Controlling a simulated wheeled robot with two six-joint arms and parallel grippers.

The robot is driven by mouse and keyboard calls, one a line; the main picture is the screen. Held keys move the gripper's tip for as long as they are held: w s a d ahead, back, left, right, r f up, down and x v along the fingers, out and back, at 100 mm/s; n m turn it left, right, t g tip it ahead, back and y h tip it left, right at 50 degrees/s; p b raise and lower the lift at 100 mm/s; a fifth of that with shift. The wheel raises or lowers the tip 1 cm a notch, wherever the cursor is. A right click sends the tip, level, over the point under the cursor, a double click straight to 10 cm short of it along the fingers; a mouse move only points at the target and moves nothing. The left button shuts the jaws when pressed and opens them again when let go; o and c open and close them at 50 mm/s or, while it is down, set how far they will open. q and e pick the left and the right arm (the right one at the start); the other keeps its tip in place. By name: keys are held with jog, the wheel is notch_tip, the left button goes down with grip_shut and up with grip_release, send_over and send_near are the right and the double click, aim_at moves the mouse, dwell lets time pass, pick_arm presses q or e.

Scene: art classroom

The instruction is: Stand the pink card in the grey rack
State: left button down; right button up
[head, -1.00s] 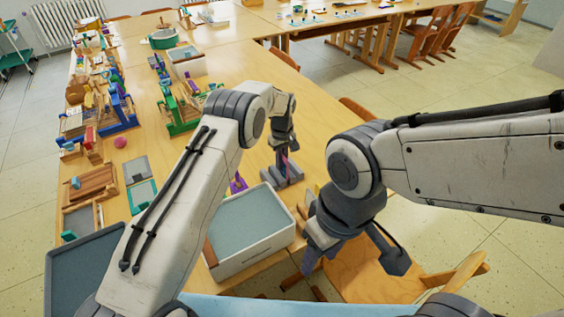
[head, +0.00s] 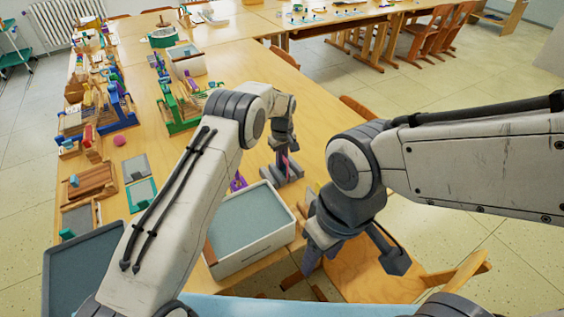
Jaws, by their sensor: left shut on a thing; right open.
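The pink card (head: 287,164) shows as a thin sliver, mostly hidden by my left gripper. The grey rack (head: 294,180) sits on the table beyond the white-rimmed box. My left gripper (head: 284,152) is shut on the pink card and points down at the rack, right above it. The card's lower edge is at the rack in the picture; I cannot tell whether it is in a slot. My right gripper (head: 350,258) is open and empty, off the table's right edge, above a wooden chair.
A white-rimmed box (head: 263,258) with a grey-blue inside stands in front of the rack. A purple object (head: 238,182) lies left of the rack. A dark tray (head: 72,275) is at the front left. Several wooden and coloured items crowd the table's left side.

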dwell(0.4)
pick_arm(q)
jog(key=c, duration=0.9)
grip_release()
notch_tip(320, 180, up, 10)
jog(key=shift+r+b, duration=0.2)
jog(key=shift+b, duration=0.5)
